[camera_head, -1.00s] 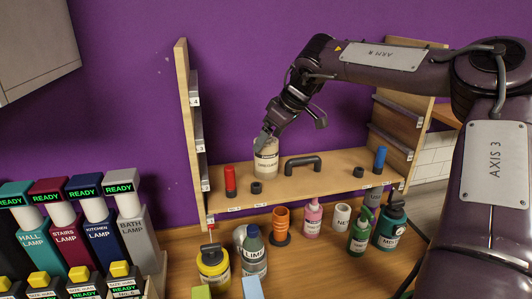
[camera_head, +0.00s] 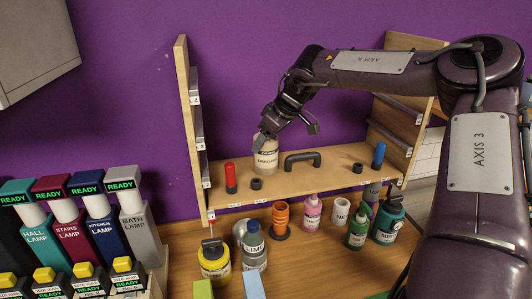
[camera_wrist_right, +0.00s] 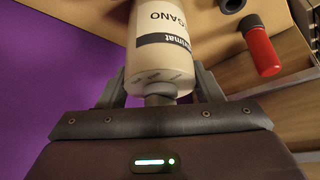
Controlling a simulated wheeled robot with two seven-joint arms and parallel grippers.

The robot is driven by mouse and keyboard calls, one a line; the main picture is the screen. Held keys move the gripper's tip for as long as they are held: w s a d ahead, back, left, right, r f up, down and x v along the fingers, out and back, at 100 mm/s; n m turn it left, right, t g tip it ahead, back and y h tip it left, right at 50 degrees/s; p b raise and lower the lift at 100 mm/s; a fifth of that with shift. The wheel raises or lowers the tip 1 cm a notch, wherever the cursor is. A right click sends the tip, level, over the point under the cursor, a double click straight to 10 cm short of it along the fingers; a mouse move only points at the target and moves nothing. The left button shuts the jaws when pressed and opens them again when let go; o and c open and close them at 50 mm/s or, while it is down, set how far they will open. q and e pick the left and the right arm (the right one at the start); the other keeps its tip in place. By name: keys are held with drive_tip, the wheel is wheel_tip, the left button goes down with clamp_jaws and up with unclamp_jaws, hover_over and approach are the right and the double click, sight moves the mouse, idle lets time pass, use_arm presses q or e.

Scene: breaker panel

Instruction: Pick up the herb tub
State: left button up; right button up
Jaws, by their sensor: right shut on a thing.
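The herb tub (camera_head: 266,160) is a cream, roughly cylindrical tub with a dark band and lettering on its label. It is at the middle shelf board, between the red cylinder and the black handle. My right gripper (camera_head: 268,137) is shut on its upper end from above. In the right wrist view the tub (camera_wrist_right: 160,50) lies between the two fingers (camera_wrist_right: 158,88), and its label shows "GANO". Whether its base touches the board or is just clear of it I cannot tell. My left gripper is not in view.
On the shelf board (camera_head: 320,182) stand a red cylinder (camera_head: 231,177), a black handle (camera_head: 303,161) and a blue cylinder (camera_head: 379,155). Several bottles stand below, including a pink one (camera_head: 312,212). The shelf's left side panel (camera_head: 187,110) rises close by.

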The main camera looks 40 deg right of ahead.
drive_tip(key=shift+r, duration=0.1)
drive_tip(key=shift+w+r, duration=0.1)
drive_tip(key=shift+r, duration=0.35)
wheel_tip(320, 180, up, 11)
drive_tip(key=b, duration=0.3)
wheel_tip(320, 180, up, 8)
drive_tip(key=p, duration=0.2)
